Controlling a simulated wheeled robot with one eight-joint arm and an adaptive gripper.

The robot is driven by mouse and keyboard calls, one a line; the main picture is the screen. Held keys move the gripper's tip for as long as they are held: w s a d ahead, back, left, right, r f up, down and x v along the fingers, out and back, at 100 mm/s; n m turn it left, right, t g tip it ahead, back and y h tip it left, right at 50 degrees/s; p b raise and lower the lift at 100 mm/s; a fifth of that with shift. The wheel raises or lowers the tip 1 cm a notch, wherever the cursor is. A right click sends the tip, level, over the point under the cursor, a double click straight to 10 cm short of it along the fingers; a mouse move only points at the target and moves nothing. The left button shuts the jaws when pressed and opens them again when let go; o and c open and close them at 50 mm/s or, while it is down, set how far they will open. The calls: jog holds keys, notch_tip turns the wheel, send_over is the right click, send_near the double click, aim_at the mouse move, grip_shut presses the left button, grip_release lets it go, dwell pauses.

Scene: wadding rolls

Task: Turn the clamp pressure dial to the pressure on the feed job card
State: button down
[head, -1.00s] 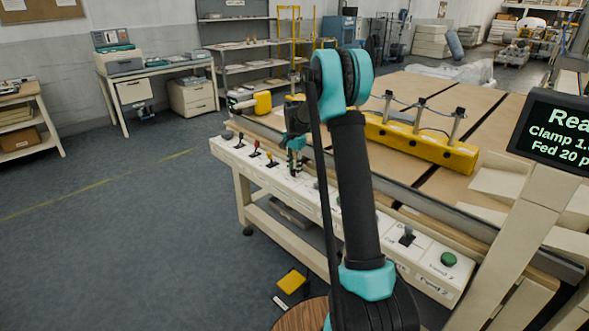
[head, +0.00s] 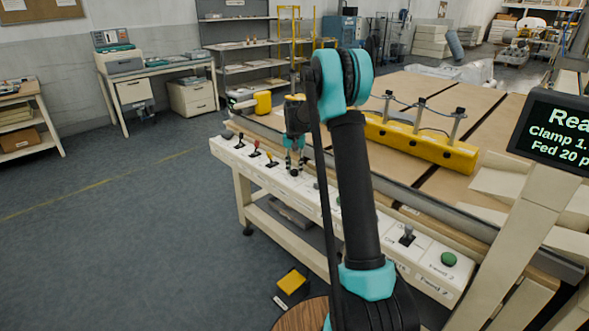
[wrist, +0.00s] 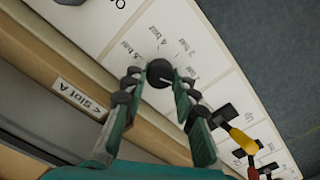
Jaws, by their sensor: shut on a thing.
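The clamp pressure dial (wrist: 160,73) is a round dark knob on the white control panel (wrist: 101,22), ringed by small "bar" marks. In the wrist view, the two fingers of my gripper (wrist: 158,76) are closed on the knob from either side. A pale pointer line on the knob runs toward the lower right of that view; the exact mark it meets is hard to read. In the head view, my gripper (head: 295,168) is down at the panel and hides the dial. The display (head: 562,130) reads "Clamp 1." with the rest cut off. I cannot make out the feed job card.
Red and yellow levers (wrist: 243,141) stand close to my gripper on the panel. A green button (head: 448,259) and a dark lever (head: 407,236) are at the panel's near right end. A yellow clamp bar (head: 420,143) lies across the table behind. The floor at left is open.

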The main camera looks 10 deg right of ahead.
aim_at(295, 170)
jog(key=shift+n, duration=1.4)
jog(key=c, duration=1.2)
grip_release()
notch_tip(295, 170, up, 12)
jog(key=shift+r, duration=0.1)
jog(key=s+d+f+t, duration=0.1)
jog(key=s+f, duration=0.3)
jog(key=s, duration=1)
jog(key=s+d+f+t, duration=0.1)
jog(key=s+f, duration=0.3)
jog(key=s, duration=1)
jog(key=s+d+f+n+t, duration=0.1)
jog(key=s+f, duration=0.4)
jog(key=s, duration=0.9)
jog(key=shift+d+t, duration=0.35)
jog(key=shift+t, duration=0.25)
